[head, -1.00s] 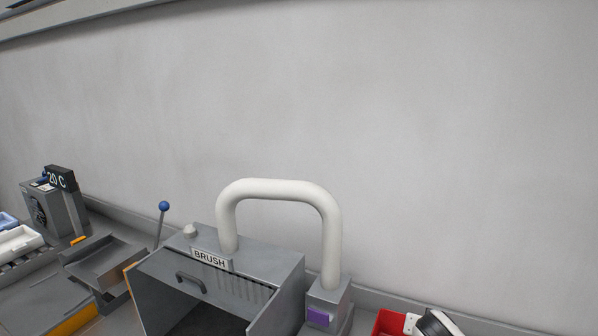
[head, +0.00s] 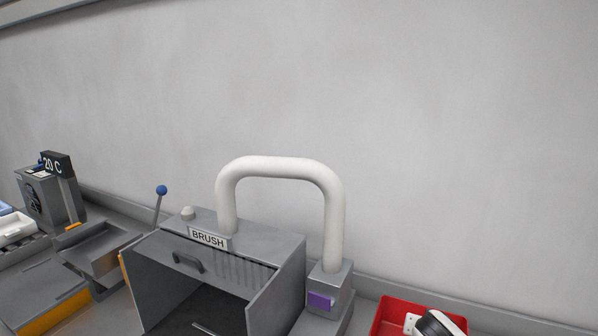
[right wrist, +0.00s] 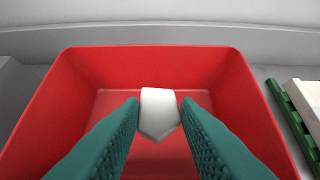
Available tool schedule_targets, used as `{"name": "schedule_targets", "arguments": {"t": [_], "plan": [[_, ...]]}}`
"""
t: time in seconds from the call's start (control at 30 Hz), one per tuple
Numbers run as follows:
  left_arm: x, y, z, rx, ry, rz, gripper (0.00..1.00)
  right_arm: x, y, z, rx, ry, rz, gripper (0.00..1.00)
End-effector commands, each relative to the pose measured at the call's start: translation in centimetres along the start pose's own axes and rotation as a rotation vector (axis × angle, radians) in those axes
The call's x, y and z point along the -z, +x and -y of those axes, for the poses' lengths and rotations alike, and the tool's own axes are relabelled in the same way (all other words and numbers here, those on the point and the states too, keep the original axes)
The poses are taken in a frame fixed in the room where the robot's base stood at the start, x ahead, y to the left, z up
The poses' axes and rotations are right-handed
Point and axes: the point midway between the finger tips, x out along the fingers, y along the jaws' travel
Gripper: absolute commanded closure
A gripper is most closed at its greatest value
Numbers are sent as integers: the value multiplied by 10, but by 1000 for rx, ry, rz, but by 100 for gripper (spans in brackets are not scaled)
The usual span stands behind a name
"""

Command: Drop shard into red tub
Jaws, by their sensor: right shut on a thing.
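The red tub (head: 391,305) is at the lower right of the head view, cut off by the bottom edge. In the right wrist view the red tub (right wrist: 75,85) fills most of the picture. My right gripper (right wrist: 160,112) has teal ridged fingers shut on a white shard (right wrist: 158,108) with a pointed lower end. The gripper and shard are over the tub's inside. In the head view my right arm covers part of the tub, and the shard does not show. My left gripper is in no view.
Left of the tub stands a grey box labelled BRUSH (head: 208,238), with a thick white pipe (head: 285,166) looping over it. A green rack (right wrist: 292,122) with a pale block stands right of the tub.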

Motion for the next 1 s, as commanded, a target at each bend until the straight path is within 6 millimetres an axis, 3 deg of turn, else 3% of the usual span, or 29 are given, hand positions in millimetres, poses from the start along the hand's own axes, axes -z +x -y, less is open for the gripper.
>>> {"name": "schedule_targets", "arguments": {"t": [0.07,0.1,0.23,0.67,1.0], "plan": [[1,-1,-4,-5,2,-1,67,-1,0,0,0,0,1,92],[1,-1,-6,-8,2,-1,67,-1,0,0,1,0,1,66],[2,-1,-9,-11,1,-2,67,-1,0,0,1,0,0,45],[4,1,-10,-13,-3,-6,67,0,-9,0,-1,0,0,45],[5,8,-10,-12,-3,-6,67,0,-67,0,-3,1,3,45]]}}
